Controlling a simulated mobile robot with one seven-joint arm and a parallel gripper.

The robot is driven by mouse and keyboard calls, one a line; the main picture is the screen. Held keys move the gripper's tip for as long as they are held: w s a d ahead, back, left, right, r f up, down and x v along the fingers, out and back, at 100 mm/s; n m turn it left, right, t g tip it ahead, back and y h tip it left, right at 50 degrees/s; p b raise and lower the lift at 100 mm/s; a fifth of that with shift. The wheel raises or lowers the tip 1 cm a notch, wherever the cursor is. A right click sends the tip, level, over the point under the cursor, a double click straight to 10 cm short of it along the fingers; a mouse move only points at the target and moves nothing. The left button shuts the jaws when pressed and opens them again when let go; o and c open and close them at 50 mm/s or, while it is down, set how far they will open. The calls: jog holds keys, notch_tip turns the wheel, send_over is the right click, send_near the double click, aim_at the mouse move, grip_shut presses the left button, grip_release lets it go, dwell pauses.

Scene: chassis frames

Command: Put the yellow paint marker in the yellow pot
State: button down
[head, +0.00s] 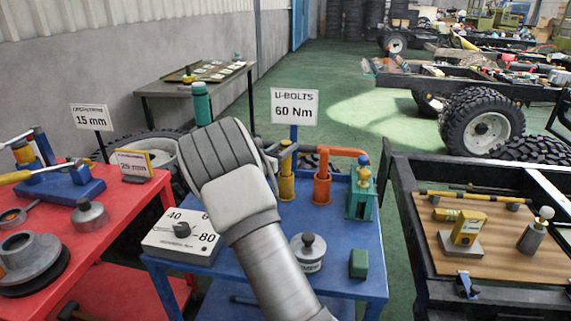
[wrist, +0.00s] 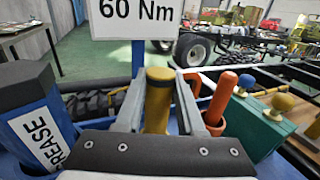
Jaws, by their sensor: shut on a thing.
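The yellow paint marker (wrist: 157,98) stands upright between the two grey fingers of my gripper (wrist: 158,100) in the wrist view. My gripper is shut on it. In the head view my wrist hides most of the gripper, and the marker (head: 287,158) shows just right of it. The yellow pot (head: 287,187) is on the blue table, directly below the marker. I cannot tell whether the marker's lower end is inside the pot or just above it. The pot is not clearly visible in the wrist view.
An orange pot (head: 322,190) with an orange marker (wrist: 221,95) stands close to the right. Beyond it is a teal box (head: 360,197) with knobs. A 60 Nm sign (head: 294,107) rises behind. A blue GREASE container (wrist: 38,118) is at left in the wrist view.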

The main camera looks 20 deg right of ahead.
aim_at(286, 165)
jog(key=shift+f+b, duration=0.35)
jog(key=shift+f, duration=1.55)
jog(key=c, duration=0.5)
grip_release()
